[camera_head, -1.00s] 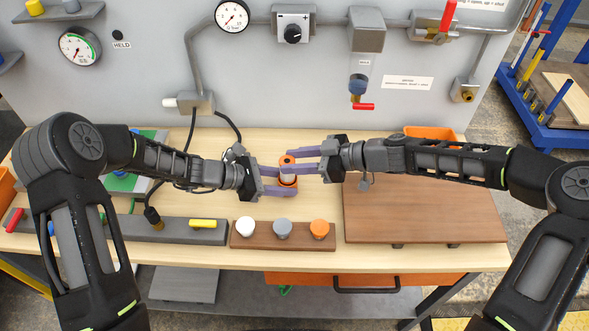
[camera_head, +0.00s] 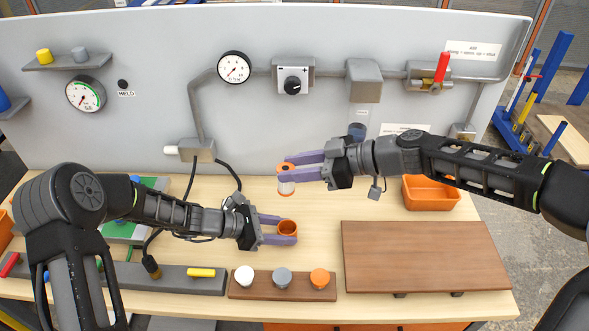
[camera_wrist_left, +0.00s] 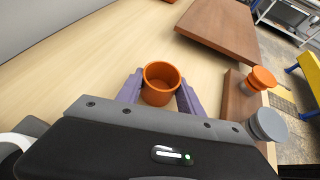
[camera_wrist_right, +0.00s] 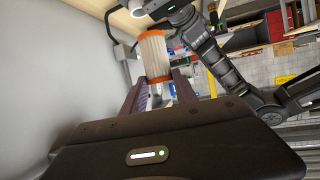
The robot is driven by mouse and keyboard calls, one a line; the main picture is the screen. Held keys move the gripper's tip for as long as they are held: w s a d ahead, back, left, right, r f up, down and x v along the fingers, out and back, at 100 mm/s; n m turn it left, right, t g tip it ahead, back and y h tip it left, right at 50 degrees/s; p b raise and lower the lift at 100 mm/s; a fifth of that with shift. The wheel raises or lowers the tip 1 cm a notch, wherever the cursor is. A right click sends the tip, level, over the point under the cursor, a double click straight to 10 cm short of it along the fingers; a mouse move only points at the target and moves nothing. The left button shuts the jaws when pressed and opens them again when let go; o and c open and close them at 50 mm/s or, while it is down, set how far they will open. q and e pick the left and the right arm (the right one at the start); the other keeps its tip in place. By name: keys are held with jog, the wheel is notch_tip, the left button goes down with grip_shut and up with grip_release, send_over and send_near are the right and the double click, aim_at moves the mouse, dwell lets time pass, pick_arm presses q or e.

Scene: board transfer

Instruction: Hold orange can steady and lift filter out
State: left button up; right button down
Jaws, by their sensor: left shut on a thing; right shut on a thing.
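The orange can (camera_head: 288,228) is an open cup standing on the wooden bench. My left gripper (camera_head: 284,228) is shut on it, one finger on each side. The left wrist view shows the can (camera_wrist_left: 161,82) upright between the purple fingers, with its open mouth showing. The filter (camera_head: 286,188) is a pale pleated cylinder with orange ends. My right gripper (camera_head: 286,169) is shut on its upper end and holds it in the air above and apart from the can. The filter also shows in the right wrist view (camera_wrist_right: 153,55).
A wooden rack (camera_head: 256,292) with white, grey and orange caps lies in front of the can. A brown board (camera_head: 425,255) lies to the right, with an orange bin (camera_head: 431,193) behind it. The panel (camera_head: 300,130) with gauges and a valve stands behind the bench.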

pick_arm(q)
jog(key=o, duration=1.1)
jog(key=shift+c, duration=0.2)
jog(key=shift+a, duration=0.1)
jog(key=v, duration=1.2)
jog(key=shift+s+f, duration=0.1)
jog(key=shift+f, duration=0.05)
